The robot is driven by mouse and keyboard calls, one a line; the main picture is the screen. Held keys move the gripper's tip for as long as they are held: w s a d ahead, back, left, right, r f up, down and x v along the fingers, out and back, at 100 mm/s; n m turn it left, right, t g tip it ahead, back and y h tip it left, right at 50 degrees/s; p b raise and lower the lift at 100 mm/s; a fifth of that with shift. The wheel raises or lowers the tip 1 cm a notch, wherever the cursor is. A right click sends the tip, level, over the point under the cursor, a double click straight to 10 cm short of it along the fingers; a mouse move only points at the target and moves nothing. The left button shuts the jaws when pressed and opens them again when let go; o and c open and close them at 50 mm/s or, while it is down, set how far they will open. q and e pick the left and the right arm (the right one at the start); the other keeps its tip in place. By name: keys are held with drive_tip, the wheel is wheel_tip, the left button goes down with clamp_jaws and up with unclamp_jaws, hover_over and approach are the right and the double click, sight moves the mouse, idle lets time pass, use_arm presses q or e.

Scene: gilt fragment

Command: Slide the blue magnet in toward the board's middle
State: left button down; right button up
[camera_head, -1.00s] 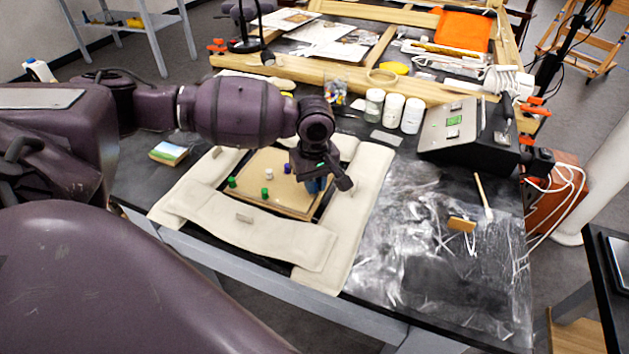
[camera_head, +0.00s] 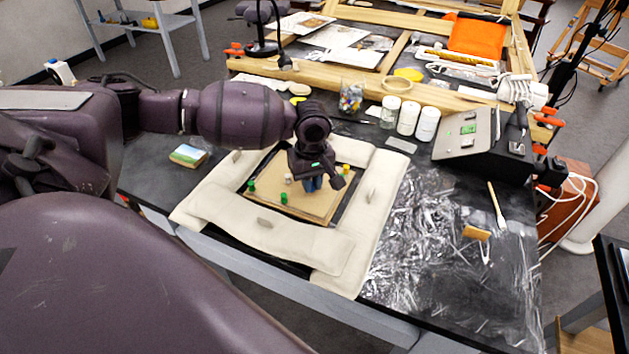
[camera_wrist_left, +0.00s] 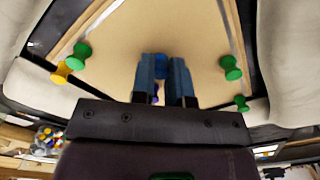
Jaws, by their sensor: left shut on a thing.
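My left gripper (camera_head: 312,183) reaches down over the tan board (camera_head: 308,209), right of its middle. In the left wrist view its two blue-grey fingers (camera_wrist_left: 164,85) are closed around the blue magnet (camera_wrist_left: 161,66), which shows between their tips against the board. In the head view the fingers and arm hide the blue magnet. A white magnet (camera_head: 288,178) stands just left of the gripper. My right gripper is not in view.
Cream padded strips (camera_head: 375,195) surround the board. A small book (camera_head: 188,155) lies to the left. White jars (camera_head: 408,118), a cup of colourful pins (camera_head: 351,96) and a dark box (camera_head: 490,140) stand behind. Crumpled clear plastic (camera_head: 425,235) covers the table's right side.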

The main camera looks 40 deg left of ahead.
use_arm(q)
drive_tip(key=shift+a, duration=0.2)
drive_tip(key=c, duration=1.4)
unclamp_jaws()
drive_tip(key=o, duration=0.4)
drive_tip(key=shift+c, duration=0.2)
wheel_tip(320, 180, up, 11)
drive_tip(key=p, duration=0.2)
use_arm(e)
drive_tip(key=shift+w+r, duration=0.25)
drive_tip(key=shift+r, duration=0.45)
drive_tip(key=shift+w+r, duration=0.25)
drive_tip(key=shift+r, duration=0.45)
use_arm(q)
drive_tip(key=shift+f, duration=0.1)
